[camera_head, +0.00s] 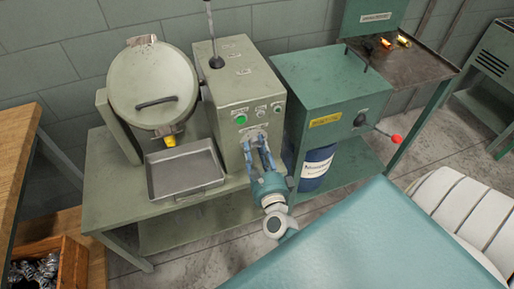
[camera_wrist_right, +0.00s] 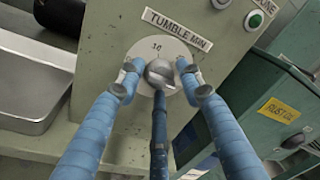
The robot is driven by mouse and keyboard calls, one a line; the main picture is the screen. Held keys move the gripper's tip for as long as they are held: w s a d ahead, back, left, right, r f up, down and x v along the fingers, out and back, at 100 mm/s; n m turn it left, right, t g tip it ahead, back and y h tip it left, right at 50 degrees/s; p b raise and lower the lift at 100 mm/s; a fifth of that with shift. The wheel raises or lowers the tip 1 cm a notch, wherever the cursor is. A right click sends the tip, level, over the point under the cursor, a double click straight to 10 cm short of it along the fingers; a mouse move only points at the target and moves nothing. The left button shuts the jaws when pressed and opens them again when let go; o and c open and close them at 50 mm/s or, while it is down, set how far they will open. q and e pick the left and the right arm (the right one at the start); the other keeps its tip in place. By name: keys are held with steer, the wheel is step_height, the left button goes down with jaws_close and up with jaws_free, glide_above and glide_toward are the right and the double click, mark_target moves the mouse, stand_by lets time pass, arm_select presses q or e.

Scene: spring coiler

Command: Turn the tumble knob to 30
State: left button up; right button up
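The tumble knob (camera_wrist_right: 160,74) is a small grey metal knob on a round white dial under a "TUMBLE MIN" label (camera_wrist_right: 178,30). A mark that looks like "10" shows above the knob; other dial marks are hidden or too small to read. My right gripper (camera_wrist_right: 158,70) has blue fingers, one on each side of the knob with visible gaps, and one below it that reaches close to its lower edge. I cannot tell whether that one touches. In the head view the right gripper (camera_head: 260,142) is at the front of the grey-green machine (camera_head: 232,88). My left gripper is not in view.
A green button (camera_head: 240,119) sits above the knob on the same panel. A metal tray (camera_head: 185,172) and a round drum (camera_head: 152,85) stand to the left. A green cabinet (camera_head: 335,85) with a red-tipped lever (camera_head: 396,139) stands close on the right, with a blue drum (camera_head: 316,166) below.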

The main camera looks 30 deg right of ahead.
steer(key=v, duration=1.2)
steer(key=s+a+f+n+g+y, duration=0.25)
steer(key=f+n, duration=0.35)
steer(key=f, duration=0.3)
steer(key=s+a+f+n+g+y, duration=0.2)
steer(key=a+f+n, duration=0.3)
steer(key=f, duration=0.5)
steer(key=s+a+f+n+g+y, duration=0.2)
steer(key=s+f+n+y, duration=0.1)
steer(key=f+n, duration=0.5)
steer(key=s+d+f+n+g, duration=0.2)
steer(key=s+f+n+g, duration=0.2)
steer(key=s+f, duration=0.5)
steer(key=s+d+f+n+g+h, duration=0.1)
steer(key=s+d+f+n+g, duration=0.2)
steer(key=s, duration=1.3)
step_height(320, 180, down, 7)
steer(key=n+g, duration=0.2)
steer(key=n, duration=0.3)
steer(key=shift+s+n, duration=0.2)
steer(key=shift+n, duration=0.1)
